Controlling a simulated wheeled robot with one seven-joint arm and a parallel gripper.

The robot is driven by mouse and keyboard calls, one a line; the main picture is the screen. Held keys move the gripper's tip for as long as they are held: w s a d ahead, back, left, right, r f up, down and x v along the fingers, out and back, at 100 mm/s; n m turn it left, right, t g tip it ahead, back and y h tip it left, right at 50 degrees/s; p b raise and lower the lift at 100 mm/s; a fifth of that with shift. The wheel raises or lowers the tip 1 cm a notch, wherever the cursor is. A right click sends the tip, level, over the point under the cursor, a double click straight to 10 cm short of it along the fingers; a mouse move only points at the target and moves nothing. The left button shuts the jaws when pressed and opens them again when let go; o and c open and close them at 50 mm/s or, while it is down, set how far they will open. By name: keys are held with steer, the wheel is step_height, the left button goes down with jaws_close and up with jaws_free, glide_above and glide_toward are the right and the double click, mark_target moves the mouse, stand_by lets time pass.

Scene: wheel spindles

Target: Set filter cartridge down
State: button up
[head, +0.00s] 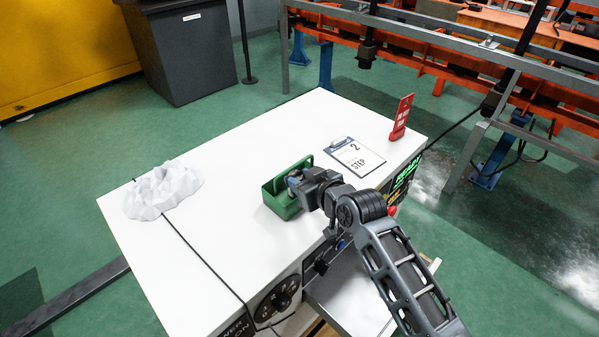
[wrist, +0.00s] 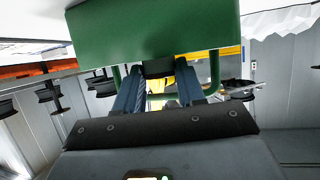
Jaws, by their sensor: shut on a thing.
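The filter cartridge (head: 284,207) appears to be the green boxy piece with a loop handle, upright at the white cabinet top (head: 225,170) near its front edge. My gripper (head: 295,180) reaches in from the right at the handle and partly covers it. In the wrist view the green body (wrist: 155,30) fills the upper middle, with handle bars below it. My gripper (wrist: 158,78) has both blue fingers at a dark part of the handle and is shut on it. I cannot tell whether the cartridge's underside touches the top.
A white jagged lump (head: 162,190) lies at left. A dark cable crosses the top near it. The middle and back of the top are clear.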

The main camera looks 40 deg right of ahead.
steer(key=shift+w+r+g+p, duration=0.1)
steer(key=shift+w+g+p, duration=0.25)
steer(key=shift+g, duration=0.15)
steer(key=shift+f, duration=0.4)
steer(key=shift+f, duration=0.1)
steer(key=o, duration=1)
steer(key=shift+o, duration=0.2)
